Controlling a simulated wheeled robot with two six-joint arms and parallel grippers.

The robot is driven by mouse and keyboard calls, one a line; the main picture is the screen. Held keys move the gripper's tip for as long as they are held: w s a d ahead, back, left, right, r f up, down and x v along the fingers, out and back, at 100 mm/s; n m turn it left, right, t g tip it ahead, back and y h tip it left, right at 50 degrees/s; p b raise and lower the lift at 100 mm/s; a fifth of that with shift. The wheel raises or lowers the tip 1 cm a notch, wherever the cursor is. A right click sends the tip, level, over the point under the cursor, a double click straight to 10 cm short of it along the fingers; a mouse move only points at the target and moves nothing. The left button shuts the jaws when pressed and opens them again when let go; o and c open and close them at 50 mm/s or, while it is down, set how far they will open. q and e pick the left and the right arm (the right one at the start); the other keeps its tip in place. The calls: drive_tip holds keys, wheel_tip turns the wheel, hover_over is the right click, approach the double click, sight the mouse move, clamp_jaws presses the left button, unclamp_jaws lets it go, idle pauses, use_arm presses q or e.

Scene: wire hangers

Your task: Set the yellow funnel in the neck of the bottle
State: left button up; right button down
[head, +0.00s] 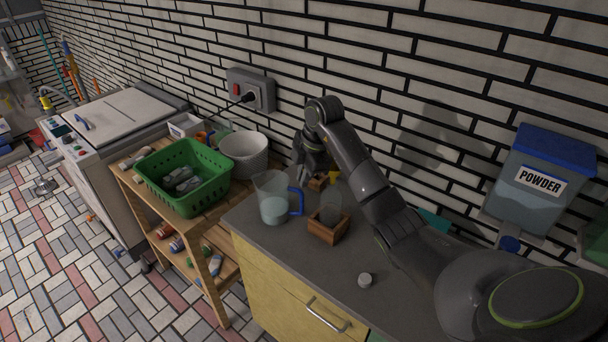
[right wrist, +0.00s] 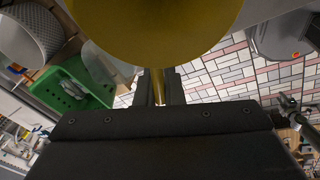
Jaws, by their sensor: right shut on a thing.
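The yellow funnel (right wrist: 155,22) fills the top of the right wrist view, close to the camera. My right gripper (right wrist: 159,86) is shut on a thin yellow part of it. In the head view the gripper (head: 316,172) hangs over the back of the counter, and a small yellow shape (head: 334,177), seemingly the funnel, shows at the bottle's top. The clear bottle (head: 331,207) stands upright in a small wooden box (head: 327,233). I cannot tell whether the funnel's stem is inside the neck. My left gripper is not in view.
A clear pitcher with a blue handle (head: 272,198) stands just left of the bottle. A white cap (head: 365,280) lies near the counter's front. A green basket (head: 183,207) and a white basket (head: 243,170) are on the wooden shelf. The brick wall is close behind.

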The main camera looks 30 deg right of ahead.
drive_tip(key=shift+f+b, duration=0.35)
drive_tip(key=shift+f, duration=0.3)
drive_tip(key=shift+c, duration=0.3)
unclamp_jaws()
idle(0.6)
idle(0.7)
drive_tip(key=a, duration=0.7)
drive_tip(key=shift+w, duration=0.3)
idle(0.6)
drive_tip(key=shift+r, duration=0.1)
wheel_tip(320, 180, up, 6)
drive_tip(key=p, duration=0.5)
idle(0.7)
